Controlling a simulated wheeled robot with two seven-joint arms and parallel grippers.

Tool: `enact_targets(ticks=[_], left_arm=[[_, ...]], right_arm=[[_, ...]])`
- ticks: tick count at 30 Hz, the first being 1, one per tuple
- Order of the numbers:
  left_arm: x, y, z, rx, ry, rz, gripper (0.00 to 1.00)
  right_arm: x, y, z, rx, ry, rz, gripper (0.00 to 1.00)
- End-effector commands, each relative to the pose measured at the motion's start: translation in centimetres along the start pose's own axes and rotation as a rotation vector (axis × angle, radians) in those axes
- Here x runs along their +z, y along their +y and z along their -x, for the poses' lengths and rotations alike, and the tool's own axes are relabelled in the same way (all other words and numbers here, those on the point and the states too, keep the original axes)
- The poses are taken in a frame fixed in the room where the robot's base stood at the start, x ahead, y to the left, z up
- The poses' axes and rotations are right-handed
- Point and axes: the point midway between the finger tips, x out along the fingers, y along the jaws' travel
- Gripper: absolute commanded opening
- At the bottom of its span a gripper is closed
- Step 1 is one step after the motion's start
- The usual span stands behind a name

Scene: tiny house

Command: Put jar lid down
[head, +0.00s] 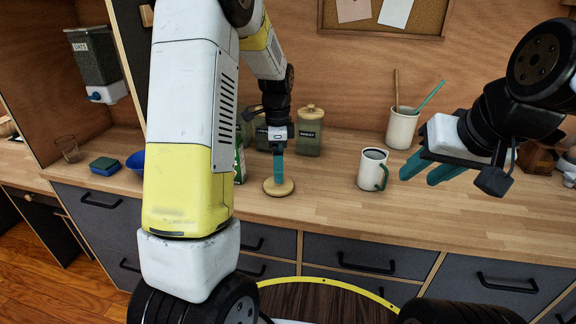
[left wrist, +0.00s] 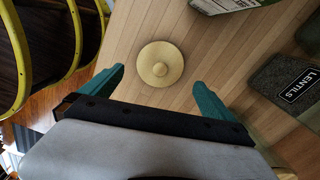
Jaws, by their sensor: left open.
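The round wooden jar lid (head: 278,187) lies flat on the wooden counter, knob upward. In the left wrist view the lid (left wrist: 160,63) shows whole, centred ahead of the gap between my left fingers. My left gripper (head: 278,151) points down above the lid. Its two teal fingers stand wide apart in the left wrist view (left wrist: 152,85), with nothing between them. My right gripper (head: 420,177) hangs at the right above the counter, near the mug and holding nothing that I can see. Its teal fingers are seen at an angle, so their opening is unclear.
A lidded jar (head: 309,132) and other jars stand behind the lid, with a green-and-white container (head: 240,163) left of it. A white mug (head: 371,170) and utensil pot (head: 402,128) stand right. Counter (head: 320,196) between lid and mug is clear.

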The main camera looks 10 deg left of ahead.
Motion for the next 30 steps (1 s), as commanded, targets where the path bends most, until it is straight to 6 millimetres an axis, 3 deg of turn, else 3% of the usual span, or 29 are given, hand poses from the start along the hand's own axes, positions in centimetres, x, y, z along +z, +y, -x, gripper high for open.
enact_targets(ticks=[6, 12, 16, 20, 24, 30], left_arm=[[0.0, -0.1, 4.2, -0.003, 0.001, 0.0, 1.0], [0.0, 0.1, 6.2, -0.004, 0.003, 0.008, 1.0], [0.4, 1.6, 8.3, -0.033, 0.036, 0.094, 1.0], [1.0, 5.1, 11.9, -0.09, 0.113, 0.288, 1.0], [1.8, 10.1, 15.3, -0.147, 0.223, 0.543, 1.0], [2.8, 17.4, 17.7, -0.199, 0.391, 0.892, 1.0]], right_arm=[[0.0, 0.0, 0.0, 0.0, 0.0, 0.0, 0.36], [0.0, 0.0, 0.0, 0.0, 0.0, 0.0, 0.36], [0.0, 0.0, 0.0, 0.0, 0.0, 0.0, 0.36], [0.0, 0.0, 0.0, 0.0, 0.0, 0.0, 0.36], [0.0, 0.0, 0.0, 0.0, 0.0, 0.0, 0.36], [0.0, 0.0, 0.0, 0.0, 0.0, 0.0, 0.36]])
